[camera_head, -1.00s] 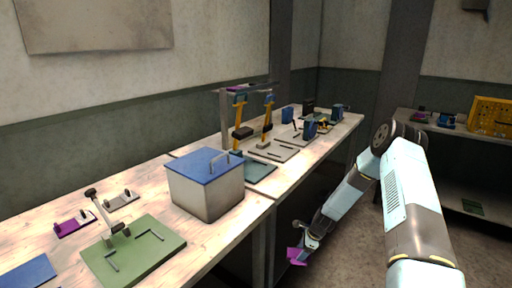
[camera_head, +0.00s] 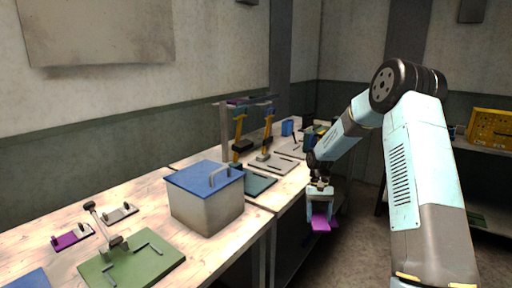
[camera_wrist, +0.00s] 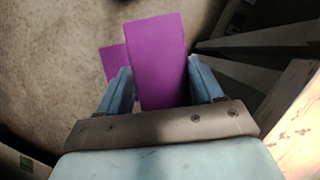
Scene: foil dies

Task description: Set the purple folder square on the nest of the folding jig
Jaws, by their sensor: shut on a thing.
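My gripper (camera_head: 320,205) is shut on the purple folder (camera_head: 322,222) and holds it in the air off the front edge of the bench, right of the blue-lidded box. In the wrist view the purple folder (camera_wrist: 156,62) lies between the two blue fingers, with a smaller purple flap showing at its left. A green board (camera_head: 150,262) with dark bars and an upright lever (camera_head: 104,225) lies at the near left of the bench. It looks like a jig, but I cannot tell for sure whether it is the folding jig.
A grey box with a blue lid (camera_head: 205,195) stands mid-bench. Behind it are yellow-and-black tools (camera_head: 239,135) on a rack, a teal board (camera_head: 258,183) and a grey board (camera_head: 275,163). A small purple-topped fixture (camera_head: 72,237) sits at left. A yellow panel (camera_head: 490,128) stands at far right.

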